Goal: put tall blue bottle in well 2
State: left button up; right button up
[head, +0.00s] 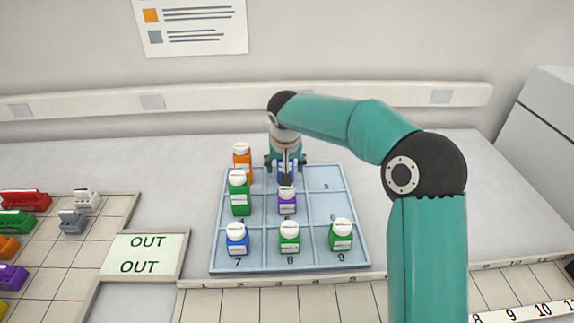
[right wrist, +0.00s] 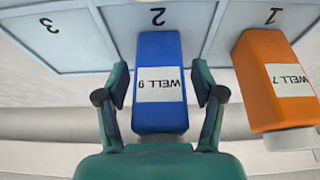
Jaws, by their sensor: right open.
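The tall blue bottle (right wrist: 158,52) stands upright in well 2 of the pale blue tray (head: 326,207). Its white label starts with WELL; its number is hard to read. In the head view the blue bottle is mostly hidden by my right gripper (head: 285,170). In the right wrist view my right gripper (right wrist: 160,92) is open, with one finger on each side of the bottle and a visible gap on both sides. My left gripper is not in view.
An orange bottle (head: 242,161) is in well 1, close beside the gripper. A green bottle (head: 239,197) is in well 4 and a purple one (head: 287,205) in well 5. Wells 7 to 9 hold short bottles. Wells 3 and 6 are empty. An OUT pad (head: 146,254) lies left.

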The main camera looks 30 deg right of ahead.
jog(key=shift+r, duration=0.15)
jog(key=v, duration=1.2)
